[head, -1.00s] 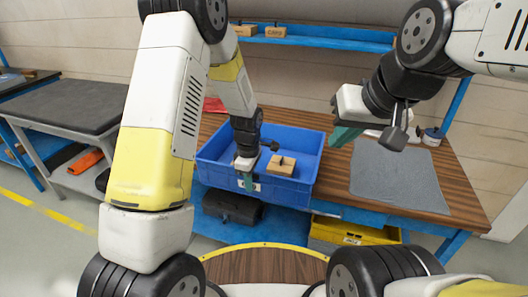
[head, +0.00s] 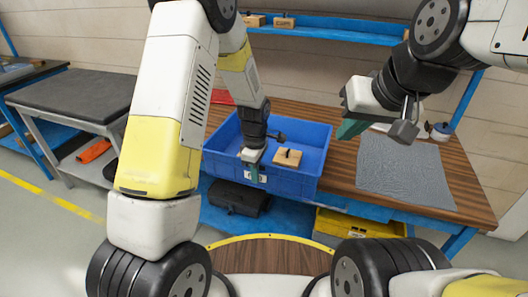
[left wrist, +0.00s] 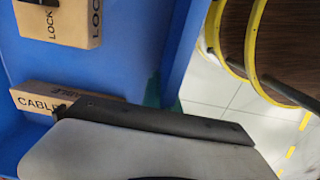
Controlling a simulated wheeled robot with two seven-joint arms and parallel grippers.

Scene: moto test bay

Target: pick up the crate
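The blue crate (head: 222,166) stands on the wooden workbench, open at the top. My left gripper (head: 255,173) is at its front wall, with a teal finger outside the wall. In the left wrist view, teal shows at the blue crate wall (left wrist: 175,62); the gripper's body hides much of the contact, so I cannot tell whether it squeezes the wall. A small cardboard box (head: 288,158) is in the crate; the left wrist view shows a LOCK box (left wrist: 68,22) and a CABLE box (left wrist: 38,99). My right gripper (head: 352,128) is right of the crate, above the bench, apart from it; its finger gap is unclear.
A grey mat (head: 405,175) lies on the bench right of the crate. A blue shelf (head: 320,33) with small boxes is behind. Below are a black case (head: 238,198) and a yellow bin (head: 352,227). A grey-topped table (head: 75,93) stands at the left.

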